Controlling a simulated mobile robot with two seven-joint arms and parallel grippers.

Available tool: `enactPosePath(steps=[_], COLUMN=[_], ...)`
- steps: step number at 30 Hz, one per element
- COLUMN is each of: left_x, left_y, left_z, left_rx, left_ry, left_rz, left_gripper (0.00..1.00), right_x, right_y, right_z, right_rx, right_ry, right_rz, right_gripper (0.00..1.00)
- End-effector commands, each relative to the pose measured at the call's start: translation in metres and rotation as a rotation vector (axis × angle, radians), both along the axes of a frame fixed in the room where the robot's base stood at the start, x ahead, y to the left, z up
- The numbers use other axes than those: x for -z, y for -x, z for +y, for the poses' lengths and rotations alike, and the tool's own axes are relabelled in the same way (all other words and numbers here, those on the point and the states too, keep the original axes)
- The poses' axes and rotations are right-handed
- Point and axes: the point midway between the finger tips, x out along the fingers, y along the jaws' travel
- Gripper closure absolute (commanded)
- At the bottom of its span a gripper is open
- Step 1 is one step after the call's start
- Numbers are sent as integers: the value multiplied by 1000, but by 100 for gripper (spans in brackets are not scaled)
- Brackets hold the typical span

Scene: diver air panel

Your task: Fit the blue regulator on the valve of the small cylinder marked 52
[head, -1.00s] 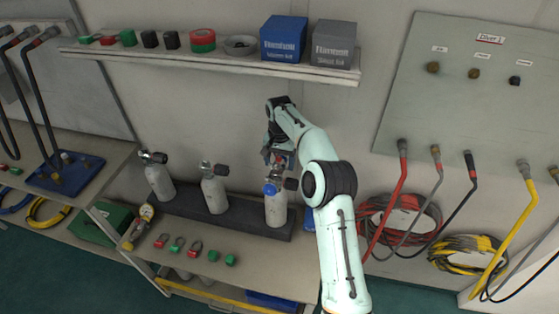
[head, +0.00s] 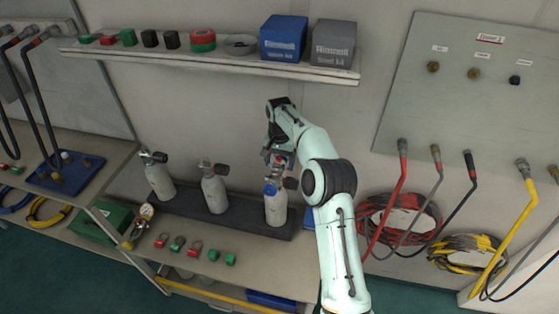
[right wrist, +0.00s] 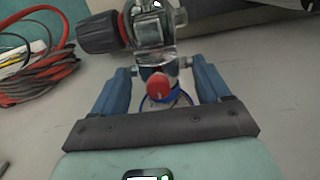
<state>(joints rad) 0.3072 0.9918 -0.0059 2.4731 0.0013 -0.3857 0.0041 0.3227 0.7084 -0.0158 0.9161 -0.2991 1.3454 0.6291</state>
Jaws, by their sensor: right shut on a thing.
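Three small grey cylinders with black-knobbed valves stand in a dark rack (head: 245,220): left (head: 160,182), middle (head: 214,192) and right (head: 276,211). Their markings are too small to read. My right gripper (head: 279,163) is over the right cylinder's valve, shut on the blue regulator (head: 270,188). In the right wrist view, the fingers (right wrist: 163,85) flank the regulator's metal body and red part, with a blue rim (right wrist: 180,98) below. The valve's black knob (right wrist: 98,33) is close beside it. I cannot tell whether the regulator is seated. My left gripper is out of view.
A shelf (head: 200,61) with caps, tape and two boxes (head: 284,38) hangs above. A gauge (head: 147,211) and several red and green small parts (head: 195,248) lie at the bench front. Hoses (head: 403,180) hang from the panel at right.

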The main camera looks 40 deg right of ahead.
Motion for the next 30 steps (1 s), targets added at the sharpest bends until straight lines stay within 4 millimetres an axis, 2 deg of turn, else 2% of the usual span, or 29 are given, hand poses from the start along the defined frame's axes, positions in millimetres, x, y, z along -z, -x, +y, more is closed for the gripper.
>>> enactPosePath(steps=[5, 6, 8, 14, 17, 30], left_x=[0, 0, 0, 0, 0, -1], left_y=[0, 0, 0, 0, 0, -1], left_z=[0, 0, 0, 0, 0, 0], left_rx=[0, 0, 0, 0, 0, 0], left_ry=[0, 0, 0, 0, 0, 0], left_rz=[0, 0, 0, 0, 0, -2], left_gripper=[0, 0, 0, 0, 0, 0], right_x=[1, 1, 1, 3, -2, -67], right_y=[0, 0, 0, 0, 0, -1], right_z=[0, 0, 0, 0, 0, 0], right_rx=[0, 0, 0, 0, 0, 0], right_ry=[0, 0, 0, -1, 0, 1], right_rz=[-1, -1, -2, 2, 0, -3], right_gripper=[81, 17, 0, 0, 0, 0])
